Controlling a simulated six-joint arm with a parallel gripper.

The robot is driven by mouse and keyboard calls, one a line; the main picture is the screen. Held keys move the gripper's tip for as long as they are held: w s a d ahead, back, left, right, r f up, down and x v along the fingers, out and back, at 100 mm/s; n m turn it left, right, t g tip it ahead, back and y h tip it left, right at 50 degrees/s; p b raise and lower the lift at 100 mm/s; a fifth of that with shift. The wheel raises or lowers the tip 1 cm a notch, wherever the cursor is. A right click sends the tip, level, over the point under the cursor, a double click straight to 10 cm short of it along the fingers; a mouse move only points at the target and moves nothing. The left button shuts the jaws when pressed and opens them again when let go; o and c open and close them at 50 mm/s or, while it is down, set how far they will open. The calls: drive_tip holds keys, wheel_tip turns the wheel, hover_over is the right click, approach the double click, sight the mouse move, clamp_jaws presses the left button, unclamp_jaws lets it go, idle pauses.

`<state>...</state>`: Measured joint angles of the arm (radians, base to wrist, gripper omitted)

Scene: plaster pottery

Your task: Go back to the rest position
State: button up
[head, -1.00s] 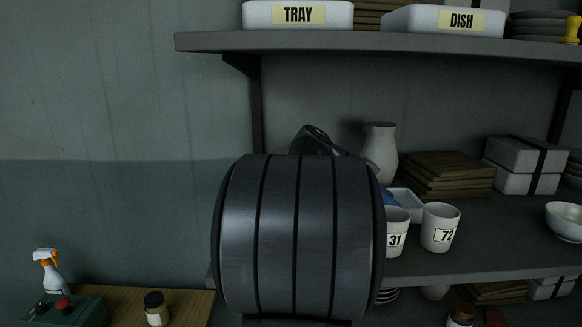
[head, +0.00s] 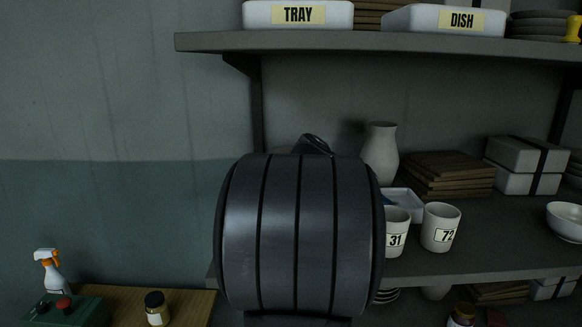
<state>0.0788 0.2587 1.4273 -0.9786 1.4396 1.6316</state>
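A large dark ribbed cylinder, part of my own arm, fills the middle of the head view. My gripper is not visible; it is hidden behind this part or out of frame. A small dark looped piece shows just above the cylinder. To its right on the middle shelf (head: 500,262) stand a white cup marked 31 (head: 397,236), partly hidden by my arm, and a white cup marked 72 (head: 441,228). A shallow white tray (head: 407,203) sits behind them, partly covered by the cup.
A pale vase (head: 380,155), stacked brown boards (head: 448,174), white boxes (head: 523,165) and a bowl (head: 566,221) stand on the middle shelf. The upper shelf (head: 360,42) overhangs it. A spray bottle (head: 50,272) and a jar (head: 156,309) are low left. The left wall is clear.

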drive_tip(key=a+r, duration=0.2)
drive_tip(key=r, duration=0.1)
drive_tip(key=shift+a+r, duration=0.1)
drive_tip(key=shift+r, duration=0.2)
wheel_tip(320, 180, up, 5)
drive_tip(key=shift+r, duration=0.1)
wheel_tip(320, 180, down, 6)
drive_tip(key=shift+f, duration=0.25)
drive_tip(key=x, duration=0.3)
drive_tip(key=shift+f, duration=0.25)
wheel_tip(320, 180, up, 10)
drive_tip(key=a+r+n+t+y, duration=0.3)
drive_tip(key=a+n+t, duration=0.65)
drive_tip(key=a, duration=1.35)
drive_tip(key=a+f+n+y, duration=0.6)
drive_tip(key=a+f, duration=0.3)
drive_tip(key=a, duration=0.3)
drive_tip(key=a+f+n+t+y, duration=0.1)
drive_tip(key=a+f+n+y, duration=0.5)
drive_tip(key=a+f, duration=0.4)
drive_tip(key=shift+s+a, duration=0.3)
drive_tip(key=shift+a, duration=1.4)
